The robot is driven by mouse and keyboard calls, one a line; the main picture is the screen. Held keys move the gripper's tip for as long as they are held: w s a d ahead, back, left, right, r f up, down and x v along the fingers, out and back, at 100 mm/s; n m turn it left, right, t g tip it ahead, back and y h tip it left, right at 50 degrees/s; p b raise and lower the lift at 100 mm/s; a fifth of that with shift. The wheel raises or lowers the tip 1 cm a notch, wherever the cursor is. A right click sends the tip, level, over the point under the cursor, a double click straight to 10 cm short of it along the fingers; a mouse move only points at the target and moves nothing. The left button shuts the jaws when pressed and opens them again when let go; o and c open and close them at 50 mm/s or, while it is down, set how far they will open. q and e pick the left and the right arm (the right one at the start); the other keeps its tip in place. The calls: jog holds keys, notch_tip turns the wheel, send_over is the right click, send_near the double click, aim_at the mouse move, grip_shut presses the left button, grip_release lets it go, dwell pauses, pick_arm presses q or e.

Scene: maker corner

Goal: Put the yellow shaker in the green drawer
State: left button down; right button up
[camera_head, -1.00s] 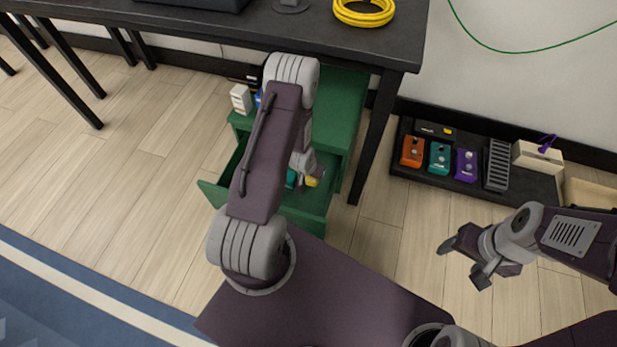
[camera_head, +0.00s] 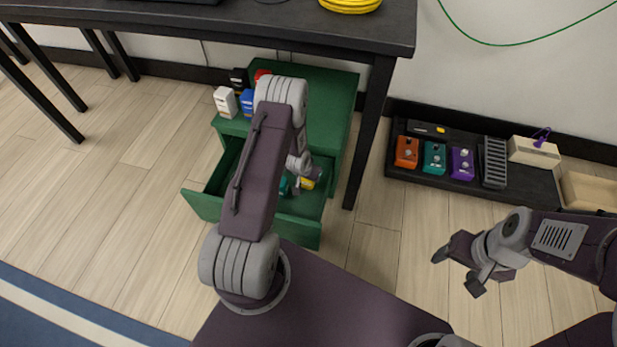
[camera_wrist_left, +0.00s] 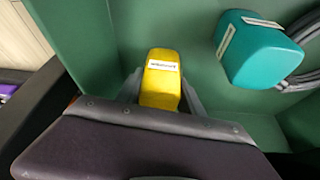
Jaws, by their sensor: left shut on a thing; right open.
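The yellow shaker (camera_wrist_left: 162,80) is between the fingers of my left gripper (camera_wrist_left: 160,92), which is shut on it. In the left wrist view it is over or in the open green drawer (camera_wrist_left: 90,35); I cannot tell whether it touches the drawer floor. In the head view a small part of the yellow shaker (camera_head: 308,184) shows beside my left arm, within the open green drawer (camera_head: 292,226). My left arm hides much of the drawer. My right gripper (camera_head: 456,270) is open and empty above the floor, to the right of the drawer.
A teal object (camera_wrist_left: 258,50) with a grey cable lies in the drawer beside the shaker. Several small boxes, including a white one (camera_head: 225,102), stand on the green cabinet (camera_head: 325,95). A black table leg (camera_head: 370,130) is close on the right. A pedal board (camera_head: 470,182) lies further right.

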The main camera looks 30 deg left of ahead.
pick_arm(q)
jog(key=shift+f, duration=0.2)
jog(key=c, duration=0.7)
grip_release()
jog(key=s+d+r+g+p, duration=0.1)
jog(key=s+d+r+p, duration=0.15)
jog(key=r, duration=0.55)
jog(key=s+d+r+p, duration=0.2)
jog(key=s+r, duration=0.2)
jog(key=r, duration=0.4)
jog(key=s+d+r+g+p, duration=0.1)
jog(key=s+d+r+p, duration=0.15)
jog(key=r, duration=0.55)
jog(key=shift+m+g+h, duration=0.3)
jog(key=shift+m+g, duration=0.1)
jog(key=shift+g, duration=0.3)
jog(key=s+d+r, duration=0.1)
jog(key=s+r, duration=0.1)
jog(key=s, duration=0.1)
jog(key=s+d+r, duration=0.1)
jog(key=s+r, duration=0.1)
jog(key=s, duration=0.1)
jog(key=s+d+r, duration=0.2)
jog(key=s+r, duration=0.1)
jog(key=shift+s, duration=0.3)
